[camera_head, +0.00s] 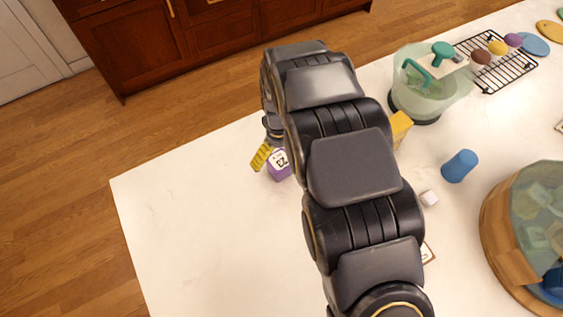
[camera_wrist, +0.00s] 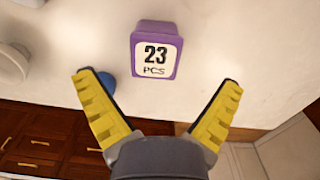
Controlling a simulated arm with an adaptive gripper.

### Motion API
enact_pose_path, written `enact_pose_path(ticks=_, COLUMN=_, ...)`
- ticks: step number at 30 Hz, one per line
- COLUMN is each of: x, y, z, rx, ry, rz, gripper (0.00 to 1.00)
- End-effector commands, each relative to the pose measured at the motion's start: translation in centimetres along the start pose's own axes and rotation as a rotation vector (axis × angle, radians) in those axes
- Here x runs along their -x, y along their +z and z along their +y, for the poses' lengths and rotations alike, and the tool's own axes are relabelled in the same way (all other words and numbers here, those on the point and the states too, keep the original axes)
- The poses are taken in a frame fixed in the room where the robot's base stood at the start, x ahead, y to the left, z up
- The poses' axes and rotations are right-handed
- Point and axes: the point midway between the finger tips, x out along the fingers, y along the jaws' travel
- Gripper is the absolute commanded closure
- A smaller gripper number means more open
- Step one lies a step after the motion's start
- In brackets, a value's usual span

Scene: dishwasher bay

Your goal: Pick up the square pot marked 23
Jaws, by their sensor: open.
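The purple square pot (camera_wrist: 155,50) has a white label reading "23 PCS". It stands on the white counter, just beyond the fingertips in the wrist view. In the head view the pot (camera_head: 279,170) is partly hidden by my arm, near the counter's left edge. My gripper (camera_wrist: 158,79) is open and empty, its two yellow fingers spread wide, one to each side of the pot's line. The pot looks apart from both fingers. In the head view one yellow finger shows just left of the pot; the other is hidden.
A blue cup (camera_head: 460,166), a small white cube (camera_head: 429,198) and a wooden-rimmed bowl (camera_head: 497,222) lie right of my arm. A greenish glass container (camera_head: 410,92) and black wire rack (camera_head: 497,74) stand farther back. The counter's left front is clear.

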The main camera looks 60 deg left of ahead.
Motion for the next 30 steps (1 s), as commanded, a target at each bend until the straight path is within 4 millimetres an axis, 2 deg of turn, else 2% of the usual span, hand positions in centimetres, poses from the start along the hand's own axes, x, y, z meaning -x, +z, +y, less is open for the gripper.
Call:
enact_pose_path(ticks=8, x=-2.7, y=-0.1, z=0.2, rx=-0.003, ry=-0.001, rz=-0.002, gripper=0.05)
enact_pose_path(ticks=15, x=-6.1, y=-0.3, z=0.4, rx=-0.003, ry=-0.002, rz=-0.005, gripper=0.05)
enact_pose_path(ticks=23, x=-6.5, y=-0.3, z=0.5, rx=-0.004, ry=0.0, rz=0.0, gripper=0.05)
enact_pose_path(ticks=27, x=-6.5, y=-0.3, z=0.5, rx=-0.004, ry=0.0, rz=0.0, gripper=0.62)
enact_pose_path(ticks=29, x=-6.5, y=-0.3, z=0.5, rx=-0.004, ry=0.0, rz=0.0, gripper=0.7)
enact_pose_path(ticks=30, x=-6.4, y=-0.4, z=0.5, rx=-0.004, ry=0.001, rz=0.0, gripper=0.7)
